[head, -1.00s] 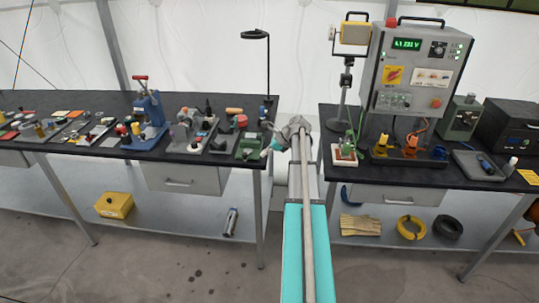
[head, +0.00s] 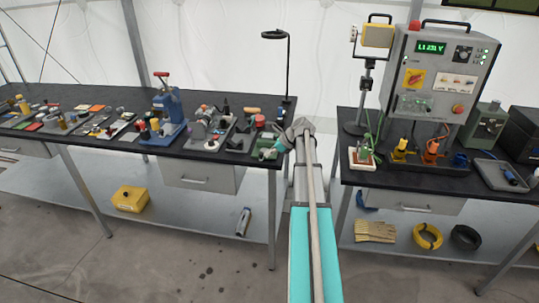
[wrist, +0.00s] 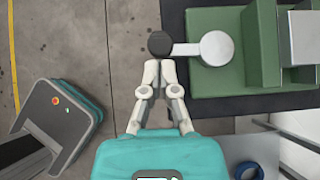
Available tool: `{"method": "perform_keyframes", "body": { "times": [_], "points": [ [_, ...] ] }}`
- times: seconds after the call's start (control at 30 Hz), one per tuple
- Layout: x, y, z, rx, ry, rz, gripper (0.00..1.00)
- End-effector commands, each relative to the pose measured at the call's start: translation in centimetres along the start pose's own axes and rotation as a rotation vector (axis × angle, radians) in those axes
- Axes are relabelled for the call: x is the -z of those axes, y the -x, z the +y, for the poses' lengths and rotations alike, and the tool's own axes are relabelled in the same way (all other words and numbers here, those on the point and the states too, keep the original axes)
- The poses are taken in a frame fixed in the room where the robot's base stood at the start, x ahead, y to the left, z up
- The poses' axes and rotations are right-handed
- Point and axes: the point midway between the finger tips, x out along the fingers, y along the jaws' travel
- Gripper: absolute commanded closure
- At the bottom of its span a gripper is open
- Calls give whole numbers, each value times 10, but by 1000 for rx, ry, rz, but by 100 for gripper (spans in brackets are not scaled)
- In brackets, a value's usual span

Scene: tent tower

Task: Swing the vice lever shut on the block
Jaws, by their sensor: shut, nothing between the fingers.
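The green vice (wrist: 220,82) fills the upper right of the wrist view. Its lever has a black round knob (wrist: 160,43) joined by a short grey arm to a pale round hub (wrist: 216,48). A pale grey block-like piece (wrist: 306,38) beside a green upright is cut off by the right edge. My gripper (wrist: 160,62) has its fingertips together, just below the knob in the picture; I cannot tell whether they touch it. In the head view the vice (head: 268,147) is small, at the right end of the left bench, with my gripper (head: 281,146) at its right side.
The left bench (head: 60,150) carries several tools, including a blue press (head: 170,115). The right bench (head: 385,180) holds a grey instrument box (head: 440,75). A gap with my arm in it lies between the benches. A yellow box (head: 130,198) sits on the lower shelf.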

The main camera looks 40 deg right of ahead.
Motion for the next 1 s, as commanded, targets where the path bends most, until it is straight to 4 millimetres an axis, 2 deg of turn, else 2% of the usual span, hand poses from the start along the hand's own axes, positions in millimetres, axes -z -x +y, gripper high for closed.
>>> {"method": "perform_keyframes", "body": {
  "times": [0.17, 0.6, 0.77, 1.0],
  "points": [
    [-8, -8, 2, -2, 2, -1, 100],
    [-9, -8, 3, -5, 3, -6, 100],
    [-3, -2, 2, -4, 2, -4, 100],
    [16, 16, -2, -1, 2, 0, 100]
  ]
}}
